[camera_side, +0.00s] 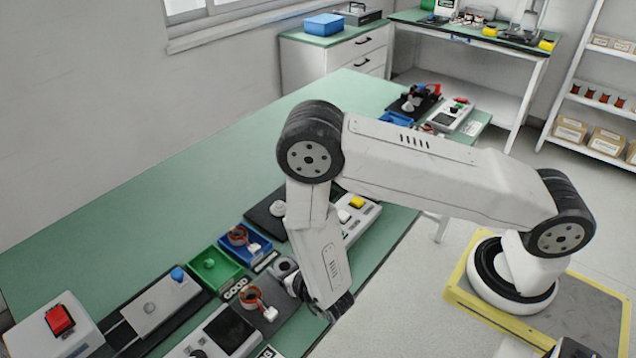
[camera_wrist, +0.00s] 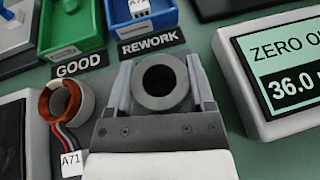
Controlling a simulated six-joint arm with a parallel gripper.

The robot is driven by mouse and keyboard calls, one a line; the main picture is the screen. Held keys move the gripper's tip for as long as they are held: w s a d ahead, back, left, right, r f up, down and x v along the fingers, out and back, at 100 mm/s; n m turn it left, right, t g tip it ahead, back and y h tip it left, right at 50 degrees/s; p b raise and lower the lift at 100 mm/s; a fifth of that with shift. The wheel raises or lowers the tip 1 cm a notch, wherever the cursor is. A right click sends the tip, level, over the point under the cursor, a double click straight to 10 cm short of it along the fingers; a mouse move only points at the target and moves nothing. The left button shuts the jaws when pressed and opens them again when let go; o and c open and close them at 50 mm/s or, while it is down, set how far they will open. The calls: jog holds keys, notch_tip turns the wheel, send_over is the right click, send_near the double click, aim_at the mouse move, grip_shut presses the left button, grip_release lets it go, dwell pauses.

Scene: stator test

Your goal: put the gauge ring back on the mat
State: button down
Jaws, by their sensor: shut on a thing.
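The gauge ring (camera_wrist: 160,103) is a thick grey ring with a dark round hole. My gripper (camera_wrist: 161,78) is shut on it, with one finger on each side. In the side view the ring (camera_side: 283,267) shows at my gripper (camera_side: 292,278), low over the front of the bench. A dark grey mat (camera_side: 280,321) lies just in front of it in the side view, with a copper-wound stator (camera_side: 258,301) on it. The stator (camera_wrist: 62,104), tagged A71, also shows left of my gripper in the wrist view. I cannot tell whether the ring touches anything below.
The green GOOD bin (camera_wrist: 72,42) and blue REWORK bin (camera_wrist: 152,22) stand behind the ring. The blue bin holds a part tagged A72. A meter (camera_wrist: 262,120) with a lit display stands close on the right. A tester (camera_side: 218,335) stands left of the mat.

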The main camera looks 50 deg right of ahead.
grip_release()
jog(key=shift+r, duration=0.15)
jog(key=shift+s, duration=0.15)
jog(key=shift+v, duration=5.85)
jog(key=shift+r, duration=0.15)
